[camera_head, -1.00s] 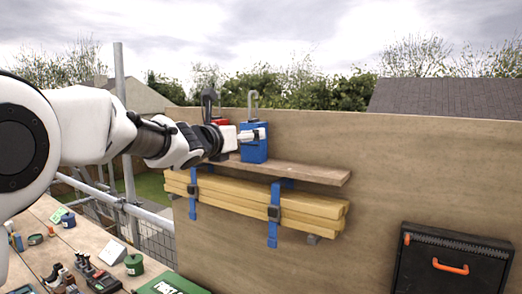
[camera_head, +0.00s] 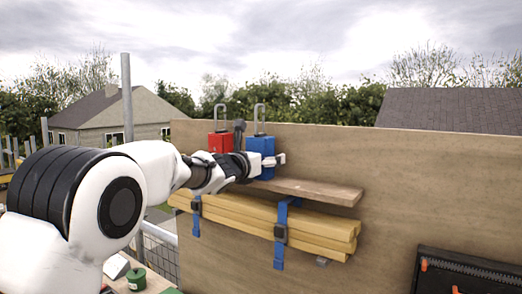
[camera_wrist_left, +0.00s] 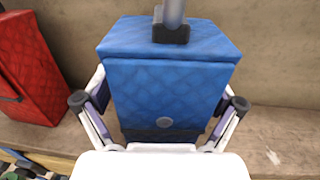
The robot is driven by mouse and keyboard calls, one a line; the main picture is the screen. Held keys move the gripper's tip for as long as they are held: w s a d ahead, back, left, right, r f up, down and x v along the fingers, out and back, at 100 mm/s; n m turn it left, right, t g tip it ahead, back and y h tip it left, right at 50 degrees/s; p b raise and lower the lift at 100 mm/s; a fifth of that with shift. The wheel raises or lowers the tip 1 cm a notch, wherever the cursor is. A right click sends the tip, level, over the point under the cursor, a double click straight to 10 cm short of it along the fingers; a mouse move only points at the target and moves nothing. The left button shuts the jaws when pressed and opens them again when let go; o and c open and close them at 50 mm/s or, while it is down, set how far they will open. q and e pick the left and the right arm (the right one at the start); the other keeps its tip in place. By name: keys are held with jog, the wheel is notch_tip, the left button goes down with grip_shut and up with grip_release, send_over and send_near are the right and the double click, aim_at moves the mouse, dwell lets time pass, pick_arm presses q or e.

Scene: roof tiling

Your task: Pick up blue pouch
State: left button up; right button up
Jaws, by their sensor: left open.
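The blue pouch (camera_head: 262,146) stands upright on a wooden shelf (camera_head: 305,190) against the plywood wall, with a grey metal loop above it. In the left wrist view the blue pouch (camera_wrist_left: 170,85) fills the middle, its front facing me. My left gripper (camera_head: 279,160) is at the pouch. In the left wrist view its open fingers (camera_wrist_left: 160,108) stand one on each side of the pouch's lower part. I cannot tell whether they touch it. My right gripper is not in view.
A red pouch (camera_head: 220,141) stands left of the blue one, also in the left wrist view (camera_wrist_left: 32,70). Yellow boards (camera_head: 265,222) hang in blue straps below the shelf. A black case (camera_head: 465,272) is at the lower right. The shelf's right end is bare.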

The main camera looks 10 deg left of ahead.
pick_arm(q)
jog(key=shift+s+r, duration=0.2)
jog(key=shift+s, duration=0.2)
jog(key=shift+c, duration=0.4)
jog(key=shift+s+r, duration=0.1)
jog(key=shift+s, duration=0.05)
jog(key=c, duration=1.5)
